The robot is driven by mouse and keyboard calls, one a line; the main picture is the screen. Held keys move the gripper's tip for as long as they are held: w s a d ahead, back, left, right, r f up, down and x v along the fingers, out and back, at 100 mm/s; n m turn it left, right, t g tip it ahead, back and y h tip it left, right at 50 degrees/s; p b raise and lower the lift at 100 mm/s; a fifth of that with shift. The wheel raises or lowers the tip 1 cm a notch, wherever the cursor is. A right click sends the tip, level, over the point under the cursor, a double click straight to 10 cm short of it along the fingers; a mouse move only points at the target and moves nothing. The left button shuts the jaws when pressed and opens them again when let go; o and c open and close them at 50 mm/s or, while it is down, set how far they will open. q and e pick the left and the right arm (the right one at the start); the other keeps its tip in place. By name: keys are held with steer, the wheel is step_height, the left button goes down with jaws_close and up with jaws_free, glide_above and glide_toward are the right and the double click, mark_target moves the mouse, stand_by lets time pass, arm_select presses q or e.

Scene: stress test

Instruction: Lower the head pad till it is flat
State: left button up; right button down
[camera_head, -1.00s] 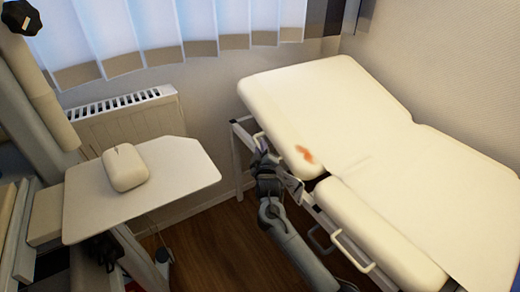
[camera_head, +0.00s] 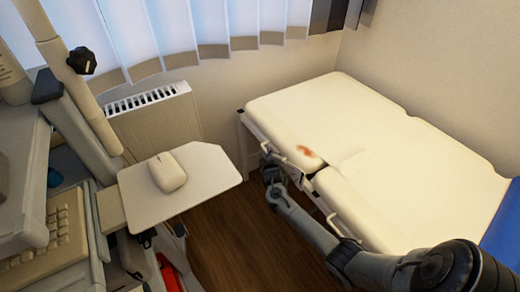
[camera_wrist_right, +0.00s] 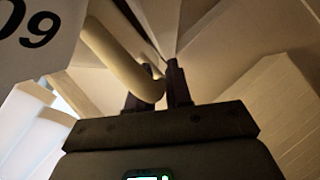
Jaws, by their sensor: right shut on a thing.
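The head pad (camera_head: 325,115) is the cream far section of the couch, with an orange-red stain near its front corner. Its top looks about level with the main pad (camera_head: 420,165), and their edges run nearly in one line. My right gripper (camera_head: 272,160) is at the near side of the head pad, just below its edge. In the right wrist view my right gripper (camera_wrist_right: 155,88) has a curved cream bar (camera_wrist_right: 125,60) between its fingers and is shut on it. My left gripper is not in view.
A cream computer mouse (camera_head: 167,172) lies on a white shelf (camera_head: 210,175) of the equipment cart at the left. A radiator (camera_head: 155,125) and curtains are at the back wall. Wooden floor (camera_head: 225,240) lies free between cart and couch.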

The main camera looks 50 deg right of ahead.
steer(key=shift+s+f, duration=0.15)
steer(key=shift+f, duration=0.25)
steer(key=c, duration=1.1)
jaws_free()
steer(key=shift+r, duration=0.1)
steer(key=shift+r, duration=0.15)
steer(key=shift+s+a+r+p, duration=0.25)
steer(key=shift+a+r+p, duration=0.05)
steer(key=shift+a+p, duration=0.15)
steer(key=p+v, duration=0.4)
steer(key=v, duration=0.5)
steer(key=shift+s+a, duration=0.25)
steer(key=shift+s, duration=0.05)
